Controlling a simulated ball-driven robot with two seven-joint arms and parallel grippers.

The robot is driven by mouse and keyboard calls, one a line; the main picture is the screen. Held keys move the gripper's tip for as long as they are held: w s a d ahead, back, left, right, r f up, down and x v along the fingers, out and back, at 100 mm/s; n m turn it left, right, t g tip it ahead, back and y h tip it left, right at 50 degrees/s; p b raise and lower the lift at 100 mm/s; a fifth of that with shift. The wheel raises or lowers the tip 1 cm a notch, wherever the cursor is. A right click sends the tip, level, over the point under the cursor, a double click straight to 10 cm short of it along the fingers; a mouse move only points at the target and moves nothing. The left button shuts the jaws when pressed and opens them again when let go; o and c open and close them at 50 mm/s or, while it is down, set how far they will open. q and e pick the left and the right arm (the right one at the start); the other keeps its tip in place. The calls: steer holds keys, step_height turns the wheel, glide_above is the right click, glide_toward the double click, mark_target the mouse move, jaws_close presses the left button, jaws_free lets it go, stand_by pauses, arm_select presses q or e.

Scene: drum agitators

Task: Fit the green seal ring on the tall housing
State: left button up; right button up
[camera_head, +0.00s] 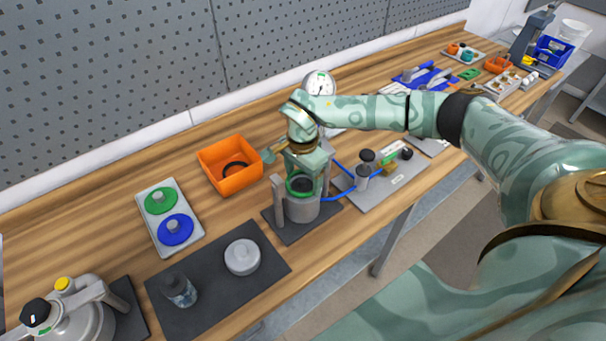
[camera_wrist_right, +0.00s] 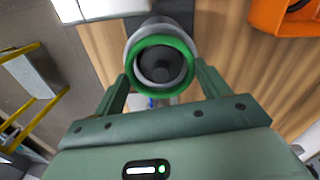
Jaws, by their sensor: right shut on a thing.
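The green seal ring (camera_head: 291,189) is between the fingers of my right gripper (camera_head: 304,176), at the top of the grey tall housing (camera_head: 302,209). In the right wrist view the ring (camera_wrist_right: 160,41) lies between the fingertips of my right gripper (camera_wrist_right: 162,78), with a grey rim and dark centre inside it. My right gripper is shut on the ring. I cannot tell whether the ring is fully seated on the housing or just above it. My left gripper is not in view.
An orange bin (camera_head: 230,166) with a dark ring inside stands left of the housing. A tray with green and blue discs (camera_head: 170,217) lies farther left. A dark mat (camera_head: 210,292) holds a grey lid and a jar. A gauge (camera_head: 319,84) stands behind my arm.

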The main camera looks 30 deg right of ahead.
steer(key=shift+f, duration=0.4)
stand_by(0.5)
steer(key=shift+f, duration=0.2)
steer(key=shift+s+f, duration=0.1)
steer(key=shift+f, duration=0.05)
stand_by(1.0)
steer(key=o, duration=1)
steer(key=shift+s, duration=0.1)
steer(key=shift+o, duration=0.2)
steer(key=shift+w, duration=0.25)
step_height(320, 180, up, 16)
